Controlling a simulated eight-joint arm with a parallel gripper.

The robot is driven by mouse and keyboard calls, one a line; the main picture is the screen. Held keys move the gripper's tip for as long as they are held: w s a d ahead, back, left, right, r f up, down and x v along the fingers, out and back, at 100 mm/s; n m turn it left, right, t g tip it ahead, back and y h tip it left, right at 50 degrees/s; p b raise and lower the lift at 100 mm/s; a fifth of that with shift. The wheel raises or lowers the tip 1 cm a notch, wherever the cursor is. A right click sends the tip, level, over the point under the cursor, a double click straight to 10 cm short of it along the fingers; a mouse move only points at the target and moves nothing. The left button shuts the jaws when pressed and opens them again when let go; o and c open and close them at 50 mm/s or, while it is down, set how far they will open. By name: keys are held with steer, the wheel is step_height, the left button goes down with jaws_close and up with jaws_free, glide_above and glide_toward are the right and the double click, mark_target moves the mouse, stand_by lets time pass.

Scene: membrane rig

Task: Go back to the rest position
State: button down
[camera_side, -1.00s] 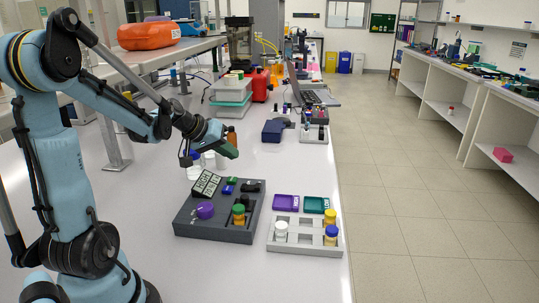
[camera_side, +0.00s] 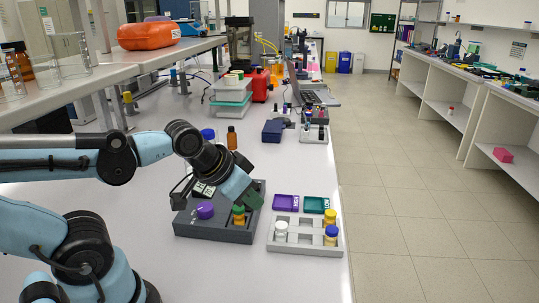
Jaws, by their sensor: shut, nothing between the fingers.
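My gripper (camera_side: 244,194) is over the right part of the dark grey rig block (camera_side: 215,232), close above the orange-and-green capped vial (camera_side: 238,214). It points down and to the right, and its fingers are shut with nothing seen in them. A purple round cap (camera_side: 205,210) sits on the block to the left of the vial. My gripper and wrist hide most of the block's back part and the display (camera_side: 202,190) there.
Bottles, including a brown one (camera_side: 231,138), stand behind my wrist. The bench at front centre is clear.

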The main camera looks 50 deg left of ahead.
steer(key=c, duration=1.5)
jaws_free()
steer(key=shift+w+a+r, duration=0.1)
steer(key=o, duration=1.4)
steer(key=w+a+r+n+g+y, duration=0.1)
steer(key=a+r, duration=0.1)
steer(key=a, duration=0.1)
steer(key=w+a+r+n+g, duration=0.1)
steer(key=w+a+g, duration=0.1)
steer(key=a, duration=0.1)
steer(key=w+a+r+n+g+y, duration=0.1)
steer(key=a+r+n+g, duration=0.1)
steer(key=a, duration=0.1)
steer(key=shift+w+a+r+y, duration=0.25)
steer(key=shift+w+r+y, duration=0.05)
steer(key=shift+w, duration=0.05)
steer(key=shift+o, duration=0.5)
steer(key=w+a+r+n+g+y, duration=0.1)
steer(key=a+n+g, duration=0.3)
steer(key=a, duration=0.6)
steer(key=shift+w+r+n+g, duration=0.3)
steer(key=shift+w+r+g, duration=0.3)
steer(key=shift+g, duration=0.1)
steer(key=x, duration=1)
steer(key=shift+a, duration=0.3)
steer(key=shift+s, duration=0.1)
